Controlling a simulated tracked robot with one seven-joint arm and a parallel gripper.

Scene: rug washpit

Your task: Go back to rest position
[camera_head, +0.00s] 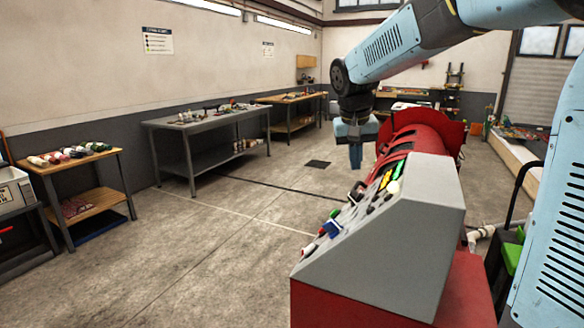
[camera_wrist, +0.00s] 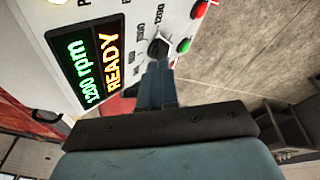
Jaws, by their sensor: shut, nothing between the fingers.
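My gripper (camera_head: 355,157) hangs fingers down beside the sloped control panel (camera_head: 378,230) of a red machine, on its far left side in the head view. In the wrist view my gripper (camera_wrist: 157,75) is shut with nothing between its fingers. Its tips appear close to a black rotary knob (camera_wrist: 158,47) on the panel; I cannot tell whether they touch it. The panel display (camera_wrist: 98,65) reads "1200 rpm" and "READY". A green button (camera_wrist: 184,45) and a red button (camera_wrist: 199,9) sit near the knob.
The red drum (camera_head: 420,130) of the machine lies behind the panel, under my arm. A grey workbench (camera_head: 190,125) and a wooden-topped bench (camera_head: 290,98) stand along the left wall. A small table (camera_head: 68,163) with rolled items stands at left. Open concrete floor (camera_head: 200,240) lies left of the machine.

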